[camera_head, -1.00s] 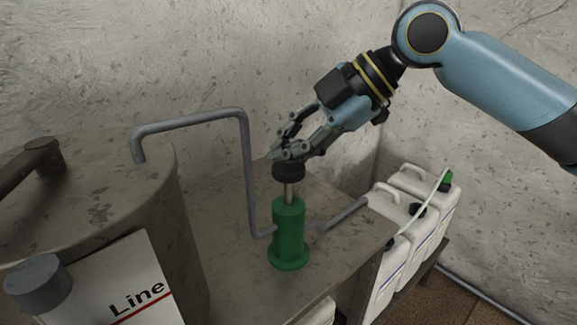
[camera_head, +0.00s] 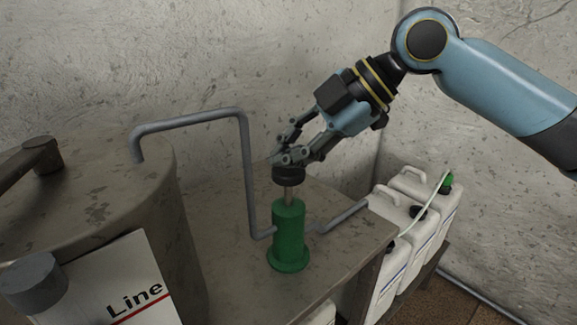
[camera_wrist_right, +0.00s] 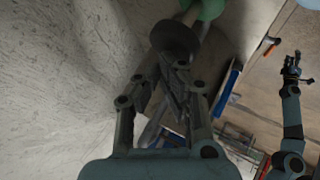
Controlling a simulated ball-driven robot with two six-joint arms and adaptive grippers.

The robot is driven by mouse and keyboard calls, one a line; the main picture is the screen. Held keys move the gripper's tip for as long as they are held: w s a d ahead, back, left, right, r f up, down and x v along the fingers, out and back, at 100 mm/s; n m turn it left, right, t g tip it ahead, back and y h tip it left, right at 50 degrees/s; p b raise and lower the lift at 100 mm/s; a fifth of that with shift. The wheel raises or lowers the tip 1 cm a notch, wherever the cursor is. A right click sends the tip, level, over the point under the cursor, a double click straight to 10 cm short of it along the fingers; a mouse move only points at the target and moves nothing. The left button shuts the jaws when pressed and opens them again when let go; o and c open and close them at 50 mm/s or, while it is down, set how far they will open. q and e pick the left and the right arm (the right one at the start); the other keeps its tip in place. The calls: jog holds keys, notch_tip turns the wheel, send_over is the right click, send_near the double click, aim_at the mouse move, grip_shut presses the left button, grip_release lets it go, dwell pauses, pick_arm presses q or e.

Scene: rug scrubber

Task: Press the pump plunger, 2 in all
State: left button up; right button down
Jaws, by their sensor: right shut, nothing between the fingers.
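The green pump (camera_head: 289,228) stands upright on the table beside the large tank. Its plunger is a black knob (camera_head: 288,176) on a pale rod (camera_head: 289,196); a length of rod shows above the green body. My right gripper (camera_head: 284,158) is shut and empty, with its fingertips right at the top of the knob; I cannot tell whether they touch it. In the right wrist view the dark knob (camera_wrist_right: 174,38) is just beyond the fingertips, with part of the green body (camera_wrist_right: 205,8) behind it. In the right wrist view my left gripper (camera_wrist_right: 291,66) hangs away from the pump; its jaw state is unclear.
A large tank (camera_head: 150,190) with a "Line" label stands left. A grey pipe (camera_head: 247,170) bends from the tank to the pump, close to my right gripper. White jugs (camera_head: 415,215) stand at the right. The wall is close behind.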

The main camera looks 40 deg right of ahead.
aim_at(286, 171)
jog(key=shift+f+b, duration=1.2)
jog(key=shift+f, duration=0.4)
dwell(0.9)
jog(key=shift+r, duration=0.1)
jog(key=shift+r+p, duration=1.95)
jog(key=shift+r, duration=0.4)
notch_tip(286, 171, up, 5)
jog(key=p, duration=0.4)
dwell(0.9)
